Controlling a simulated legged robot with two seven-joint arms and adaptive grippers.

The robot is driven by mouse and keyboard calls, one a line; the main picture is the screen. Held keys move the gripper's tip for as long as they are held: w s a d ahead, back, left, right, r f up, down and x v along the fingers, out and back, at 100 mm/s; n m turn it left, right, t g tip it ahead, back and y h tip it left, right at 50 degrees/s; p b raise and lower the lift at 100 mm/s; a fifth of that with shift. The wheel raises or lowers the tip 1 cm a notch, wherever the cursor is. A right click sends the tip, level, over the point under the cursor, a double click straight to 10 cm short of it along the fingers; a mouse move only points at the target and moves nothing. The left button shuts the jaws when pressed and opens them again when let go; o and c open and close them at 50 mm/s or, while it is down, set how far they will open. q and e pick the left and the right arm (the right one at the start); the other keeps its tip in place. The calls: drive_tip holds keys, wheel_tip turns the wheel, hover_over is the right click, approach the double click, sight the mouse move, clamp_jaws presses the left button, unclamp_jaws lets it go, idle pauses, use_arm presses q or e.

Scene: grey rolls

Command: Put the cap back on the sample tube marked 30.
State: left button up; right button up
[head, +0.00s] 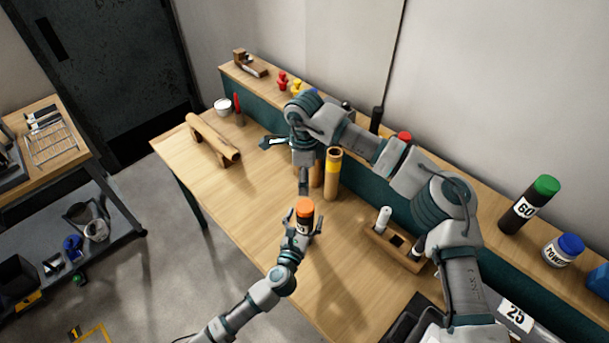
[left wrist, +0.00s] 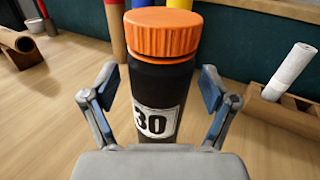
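The black sample tube marked 30 (left wrist: 150,105) stands upright on the bench, close in front of my left wrist camera. An orange ribbed cap (left wrist: 163,35) sits on its top, and I cannot tell how tightly. In the head view the cap (head: 305,206) shows above the dark tube (head: 304,225). My left gripper (head: 304,224) is open, one finger on each side of the tube, with gaps showing in the left wrist view (left wrist: 160,90). My right gripper (head: 287,163) hangs above and behind the tube, its fingers spread and apparently empty.
A wooden block with holes (head: 396,248) holds a white roll (head: 383,219) to the right. Tall cardboard tubes (head: 332,178) stand behind. A brown roll on a stand (head: 213,138) lies at the left. The shelf holds a green-capped tube marked 60 (head: 528,205).

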use_arm(q)
drive_tip(key=v, duration=1.2)
drive_tip(key=shift+f, duration=0.1)
